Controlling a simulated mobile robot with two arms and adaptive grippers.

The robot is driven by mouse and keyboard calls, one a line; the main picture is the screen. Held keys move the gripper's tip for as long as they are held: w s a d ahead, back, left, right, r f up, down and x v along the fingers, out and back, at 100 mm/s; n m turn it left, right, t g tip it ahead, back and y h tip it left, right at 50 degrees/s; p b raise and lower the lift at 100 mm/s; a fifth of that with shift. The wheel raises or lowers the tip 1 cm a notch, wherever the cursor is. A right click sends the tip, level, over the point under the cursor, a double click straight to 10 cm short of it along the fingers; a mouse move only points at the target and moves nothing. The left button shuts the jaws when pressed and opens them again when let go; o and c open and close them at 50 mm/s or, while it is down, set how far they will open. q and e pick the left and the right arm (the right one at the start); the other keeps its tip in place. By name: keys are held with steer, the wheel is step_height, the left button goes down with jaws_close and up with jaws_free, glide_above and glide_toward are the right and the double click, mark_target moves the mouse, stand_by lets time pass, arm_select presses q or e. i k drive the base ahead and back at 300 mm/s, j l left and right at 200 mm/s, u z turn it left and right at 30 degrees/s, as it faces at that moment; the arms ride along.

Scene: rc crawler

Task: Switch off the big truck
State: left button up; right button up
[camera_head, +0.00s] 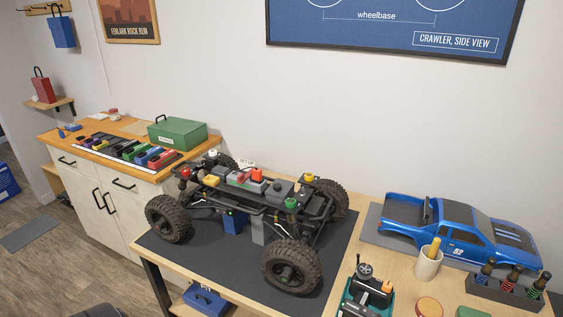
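The big truck (318,207) is a bare crawler chassis with large black tyres, standing on a dark mat (205,258) on the workbench. Its blue body shell (455,231) lies apart at the right of the bench. On top of the chassis are several coloured parts: a red part (257,174), a yellow one (211,180) and a green cap (291,203). A small white tag (246,163) stands up behind the red part. I cannot tell which part is the switch or its position. Neither of my grippers is in view.
A cup with a yellow handle (428,263), a shock rack (505,292) and a teal-based device (366,295) occupy the right front of the bench. A green toolbox (178,133) and coloured blocks sit on the left cabinet (100,196). The mat's front left is clear.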

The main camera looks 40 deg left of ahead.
mark_target(219, 210)
steer(key=u, duration=1.55)
